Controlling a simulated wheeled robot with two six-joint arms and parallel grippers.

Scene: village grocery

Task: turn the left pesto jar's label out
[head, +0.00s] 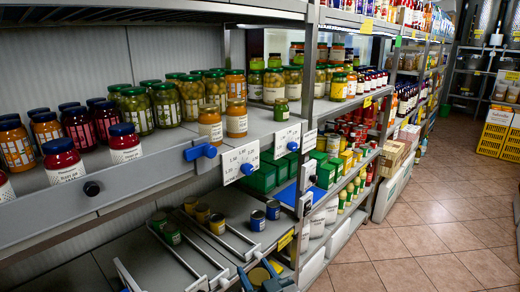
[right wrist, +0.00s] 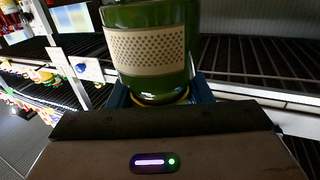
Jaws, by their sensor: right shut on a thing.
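My right gripper (head: 262,280) is low at the bottom of the head view, by the lower shelf, partly cut off by the frame. It is shut on a jar with a yellowish top (head: 257,275). In the right wrist view the held jar (right wrist: 152,80) is green, with a beige band of dark dots facing the camera and a yellow ring at its lower end. The blue fingers (right wrist: 160,94) show on both sides of it. No lettering shows on that band. My left gripper is not clearly seen.
Several cans (head: 217,223) stand on the lower shelf (head: 190,262) behind the gripper, between wire dividers. The upper shelf is crowded with jars (head: 123,143). A price rail (head: 240,162) with blue clamps overhangs. The tiled aisle (head: 420,240) at right is clear.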

